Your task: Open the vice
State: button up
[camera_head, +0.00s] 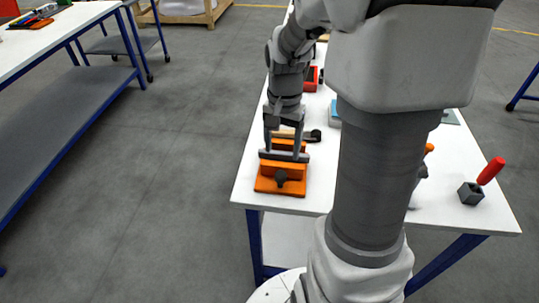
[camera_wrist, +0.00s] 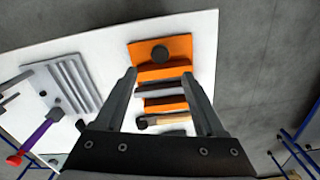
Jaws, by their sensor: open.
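The orange vice (camera_head: 268,184) sits near the front left corner of the white table. It has a dark round knob (camera_head: 281,176) on its near end and grey jaw bars across its orange blocks. In the wrist view the vice (camera_wrist: 178,45) lies straight ahead, with its knob (camera_wrist: 160,53) at the far end and a narrow gap showing between the jaw bars. My gripper (camera_head: 284,150) is above the vice, pointing down. In the wrist view my open gripper (camera_wrist: 160,74) has one finger on each side of the vice's orange block. Contact cannot be told.
A hammer-like tool with a wooden handle (camera_wrist: 160,119) lies close behind the vice. A grey grooved plate (camera_wrist: 70,82) lies beside it in the wrist view. A red-handled tool (camera_head: 491,170) stands in a grey block at right. A red bin (camera_head: 311,84) is farther back.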

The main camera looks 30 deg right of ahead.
aim_at(281, 174)
notch_tip(281, 174, down, 9)
jog(key=shift+f+b, duration=0.1)
jog(key=shift+b, duration=0.4)
grip_shut()
